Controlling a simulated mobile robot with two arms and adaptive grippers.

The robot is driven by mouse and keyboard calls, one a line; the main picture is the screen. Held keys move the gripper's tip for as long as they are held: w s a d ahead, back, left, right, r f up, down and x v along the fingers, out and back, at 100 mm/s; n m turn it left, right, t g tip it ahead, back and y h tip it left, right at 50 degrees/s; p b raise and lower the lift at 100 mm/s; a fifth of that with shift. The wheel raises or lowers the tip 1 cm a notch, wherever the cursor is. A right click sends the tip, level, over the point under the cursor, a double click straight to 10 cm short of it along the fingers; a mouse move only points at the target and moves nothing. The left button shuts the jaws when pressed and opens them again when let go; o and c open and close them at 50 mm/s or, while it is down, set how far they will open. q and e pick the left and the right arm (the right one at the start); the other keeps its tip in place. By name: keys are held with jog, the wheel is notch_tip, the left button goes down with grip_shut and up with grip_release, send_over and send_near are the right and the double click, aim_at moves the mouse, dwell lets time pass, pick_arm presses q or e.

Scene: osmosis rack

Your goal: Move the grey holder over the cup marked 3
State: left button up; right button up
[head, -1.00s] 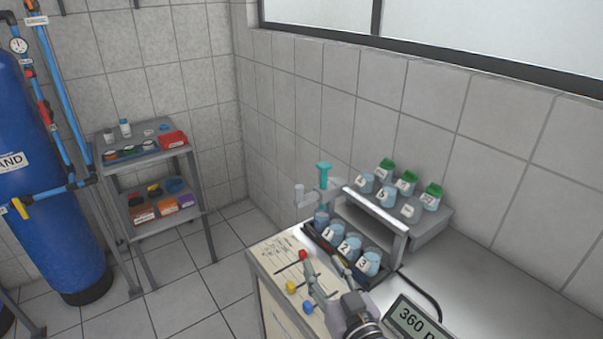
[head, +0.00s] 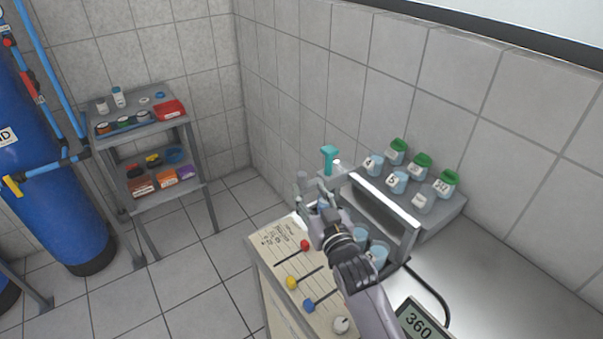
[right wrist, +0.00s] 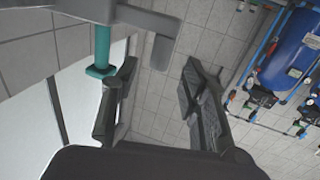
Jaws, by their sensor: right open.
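The grey holder (head: 334,178) sits at the left end of the rack, with a teal rod (head: 328,158) standing in it. In the right wrist view the holder's grey handle (right wrist: 161,50) shows ahead, beyond the gap between the fingers, with the teal rod (right wrist: 102,45) to its left. My right gripper (head: 315,208) is open beside the handle; its spread fingers also show in the right wrist view (right wrist: 160,85). My arm hides much of the cup row. A blue cup (head: 378,253) shows right of my wrist; its mark is hidden. My left gripper is out of view.
A raised grey shelf (head: 410,232) carries several cups and green-capped jars behind the row. The counter panel (head: 275,245) has coloured knobs. A display (head: 418,320) stands at the front right. A metal trolley (head: 200,175) stands at the left.

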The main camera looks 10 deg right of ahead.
aim_at(303, 181)
jog(key=w, duration=0.3)
jog(key=shift+w+a+r, duration=0.2)
jog(key=shift+a+r, duration=0.05)
jog(key=shift+a, duration=0.05)
jog(key=shift+w+a+f+p, duration=0.15)
jog(key=shift+w+p, duration=0.25)
jog(key=shift+w, duration=1.1)
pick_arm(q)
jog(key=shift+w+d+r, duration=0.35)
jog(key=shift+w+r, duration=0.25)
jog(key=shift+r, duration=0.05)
pick_arm(e)
jog(key=shift+c, duration=0.6)
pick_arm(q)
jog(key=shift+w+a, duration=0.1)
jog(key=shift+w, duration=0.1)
pick_arm(e)
grip_shut()
